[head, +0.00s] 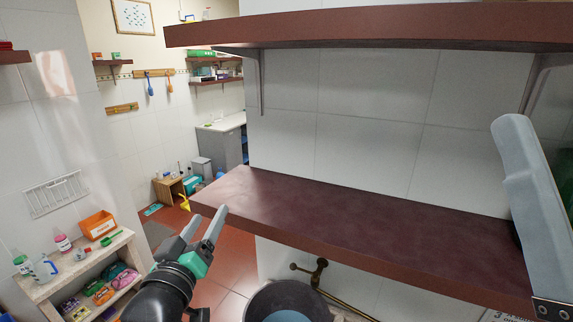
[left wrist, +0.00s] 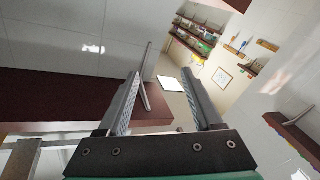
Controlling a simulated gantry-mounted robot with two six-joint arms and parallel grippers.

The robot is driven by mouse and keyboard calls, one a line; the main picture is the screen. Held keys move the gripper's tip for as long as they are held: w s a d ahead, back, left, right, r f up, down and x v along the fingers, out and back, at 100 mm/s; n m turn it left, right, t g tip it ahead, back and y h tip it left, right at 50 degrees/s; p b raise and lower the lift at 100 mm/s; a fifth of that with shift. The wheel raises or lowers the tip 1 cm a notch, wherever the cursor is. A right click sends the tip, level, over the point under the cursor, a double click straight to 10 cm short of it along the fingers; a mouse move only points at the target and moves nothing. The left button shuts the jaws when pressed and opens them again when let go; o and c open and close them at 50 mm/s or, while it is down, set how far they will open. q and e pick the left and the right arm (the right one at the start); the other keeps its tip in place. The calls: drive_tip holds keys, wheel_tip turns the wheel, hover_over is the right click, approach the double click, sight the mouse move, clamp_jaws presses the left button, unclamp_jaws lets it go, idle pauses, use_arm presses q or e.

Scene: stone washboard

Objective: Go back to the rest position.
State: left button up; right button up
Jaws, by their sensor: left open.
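My left gripper (head: 207,226) is in the lower left of the head view, in front of the left end of the dark red lower shelf (head: 370,215). Its two fingers are apart with nothing between them. In the left wrist view the same gripper (left wrist: 165,100) shows both fingers spread and empty.
An upper shelf (head: 370,28) runs above the bare lower one. A dark round tub (head: 288,301) and a brass pipe (head: 346,306) are below. At the left stands a small shelf unit (head: 82,268) with bottles and an orange bin (head: 97,225). Red floor lies open between.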

use_arm(q)
drive_tip(key=s+a+r+m+t, duration=0.1)
drive_tip(key=s+r+t, duration=0.3)
drive_tip(key=s+r, duration=0.7)
drive_tip(key=s+a+r+m+t, duration=0.1)
drive_tip(key=s+r+m+t, duration=0.3)
drive_tip(key=s+r, duration=0.7)
drive_tip(key=shift+s+a+r+t+h, duration=0.35)
drive_tip(key=shift+s+r+t+h, duration=0.05)
drive_tip(key=shift+s+t, duration=0.15)
